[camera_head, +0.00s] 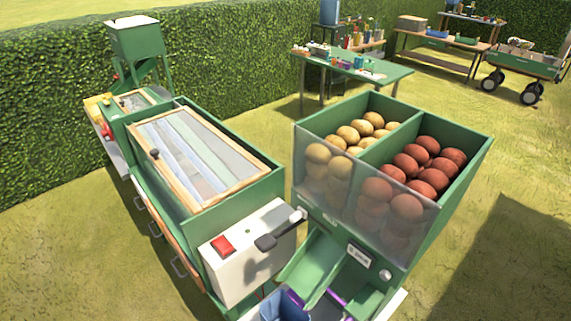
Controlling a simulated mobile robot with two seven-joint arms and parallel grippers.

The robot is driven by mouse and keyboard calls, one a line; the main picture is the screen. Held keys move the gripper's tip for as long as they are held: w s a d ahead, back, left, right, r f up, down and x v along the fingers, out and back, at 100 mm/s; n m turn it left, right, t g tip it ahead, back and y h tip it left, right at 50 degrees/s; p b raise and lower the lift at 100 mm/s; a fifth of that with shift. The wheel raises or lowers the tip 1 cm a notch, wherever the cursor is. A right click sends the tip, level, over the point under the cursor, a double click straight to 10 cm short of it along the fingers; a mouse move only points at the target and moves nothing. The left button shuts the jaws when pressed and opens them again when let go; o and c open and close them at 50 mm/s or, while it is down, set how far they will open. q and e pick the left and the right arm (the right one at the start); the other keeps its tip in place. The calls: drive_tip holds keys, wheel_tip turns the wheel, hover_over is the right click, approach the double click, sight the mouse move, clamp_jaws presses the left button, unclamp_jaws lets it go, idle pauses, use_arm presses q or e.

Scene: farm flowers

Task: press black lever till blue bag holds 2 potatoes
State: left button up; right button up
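A black lever (279,231) sticks out between the white control box and the green potato dispenser. The dispenser (447,220) has a clear front and two compartments. Tan potatoes (348,134) fill the left one and red potatoes (407,205) the right one, several in each. A green chute (325,268) slopes down from its front and looks empty. A blue bag (285,306) is below the chute, cut off by the bottom edge; its contents cannot be seen. Neither of my grippers is in view.
A white box with a red button (222,245) is on the end of a green cabinet with a wood-framed glass lid (190,160). Behind are a green table (352,68), a wooden bench (440,50) and a wheeled cart (520,65). Grass at right is clear.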

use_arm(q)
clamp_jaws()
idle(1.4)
